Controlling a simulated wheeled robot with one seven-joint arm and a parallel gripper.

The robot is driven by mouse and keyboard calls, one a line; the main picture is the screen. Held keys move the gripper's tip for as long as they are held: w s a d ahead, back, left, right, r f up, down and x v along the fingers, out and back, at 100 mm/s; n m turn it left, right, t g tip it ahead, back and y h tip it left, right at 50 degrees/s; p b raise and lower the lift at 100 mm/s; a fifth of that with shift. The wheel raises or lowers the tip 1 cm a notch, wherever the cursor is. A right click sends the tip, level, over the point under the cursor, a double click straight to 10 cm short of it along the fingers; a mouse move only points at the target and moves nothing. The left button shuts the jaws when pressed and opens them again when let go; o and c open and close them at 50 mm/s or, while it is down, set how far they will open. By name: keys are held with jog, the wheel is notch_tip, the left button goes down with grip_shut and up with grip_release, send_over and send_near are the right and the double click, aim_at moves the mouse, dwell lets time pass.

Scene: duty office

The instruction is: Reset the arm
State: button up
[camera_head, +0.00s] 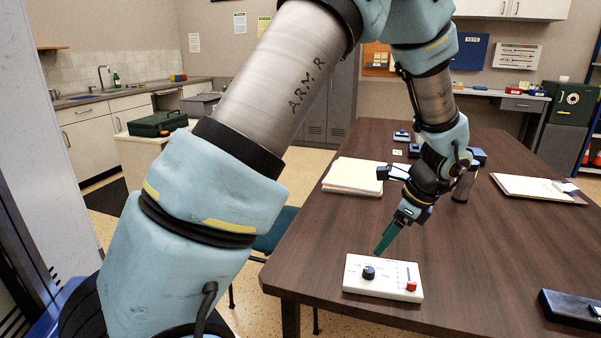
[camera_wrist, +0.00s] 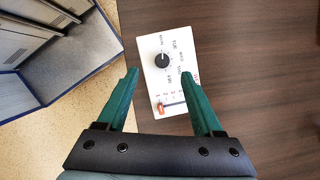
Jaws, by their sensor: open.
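My arm reaches over the dark wooden table (camera_head: 470,250) from the left. My gripper (camera_head: 380,250) points down just above and behind a white control box near the table's front edge. In the wrist view my gripper (camera_wrist: 160,78) is open, its two green fingers apart with nothing between them that they touch. The white control box (camera_head: 358,286) has a dark round knob and a red slider or switch. It also shows in the wrist view (camera_wrist: 150,88), partly behind the fingers, with its black knob beyond the fingertips and the orange-red handle between the fingers.
A stack of papers (camera_head: 353,176) lies left of my forearm on the table. A dark cylinder (camera_head: 463,188) stands behind my gripper. The table's middle right is clear.

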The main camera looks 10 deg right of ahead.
jog(key=s+a+r+n+h, duration=0.1)
jog(key=a+r+n, duration=0.1)
jog(key=a+n, duration=1)
jog(key=s+a+r+n+g+h, duration=0.1)
jog(key=a+r+n+h, duration=0.1)
jog(key=a+n, duration=1)
jog(key=a+r, duration=0.1)
jog(key=a, duration=0.7)
jog(key=shift+r, duration=0.3)
